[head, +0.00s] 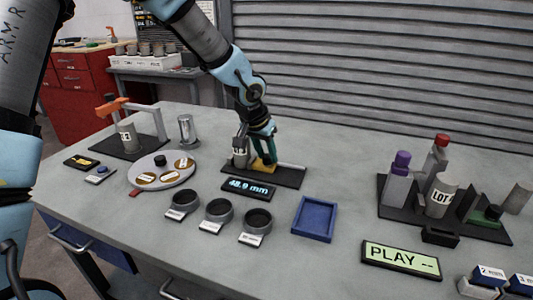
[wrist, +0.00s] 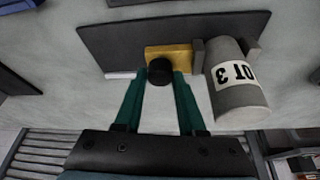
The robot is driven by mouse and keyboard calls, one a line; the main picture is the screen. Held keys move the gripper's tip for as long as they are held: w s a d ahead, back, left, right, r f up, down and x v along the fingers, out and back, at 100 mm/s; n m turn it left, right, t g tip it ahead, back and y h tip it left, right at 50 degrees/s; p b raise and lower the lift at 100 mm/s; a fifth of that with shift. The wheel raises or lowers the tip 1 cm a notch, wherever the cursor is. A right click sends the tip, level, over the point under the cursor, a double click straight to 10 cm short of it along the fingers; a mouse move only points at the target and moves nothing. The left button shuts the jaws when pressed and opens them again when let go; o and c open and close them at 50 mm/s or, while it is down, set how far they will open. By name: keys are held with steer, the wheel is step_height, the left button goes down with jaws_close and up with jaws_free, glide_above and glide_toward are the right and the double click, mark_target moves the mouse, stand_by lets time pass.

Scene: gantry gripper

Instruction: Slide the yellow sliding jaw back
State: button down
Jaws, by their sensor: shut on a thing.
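The yellow sliding jaw (wrist: 172,51) sits on a dark base plate (wrist: 112,44); it also shows in the head view (head: 263,164). A round black knob (wrist: 160,71) stands on the jaw. My gripper (wrist: 160,78) has its two green fingers shut on the knob, one on each side. In the head view my gripper (head: 265,155) reaches down to the jaw. A grey cylinder marked LOT 3 (wrist: 237,85) stands beside the jaw, on its right in the wrist view. The jaw is close to the cylinder, with a grey block (wrist: 198,55) between them.
A display reading 48.9 mm (head: 248,188) lies in front of the base. Several dark cups (head: 218,211) and a blue tray (head: 314,219) stand nearer the front. A round dial (head: 162,171) is to the left. A black stand with cylinders (head: 384,209) is to the right.

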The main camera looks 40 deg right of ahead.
stand_by(0.4)
steer(key=s+d+b, duration=0.2)
steer(key=s, duration=0.1)
steer(key=shift+f, duration=0.1)
steer(key=shift+s+d, duration=0.15)
steer(key=shift+s, duration=0.1)
steer(key=c, duration=0.5)
jaws_free()
steer(key=v, duration=1.1)
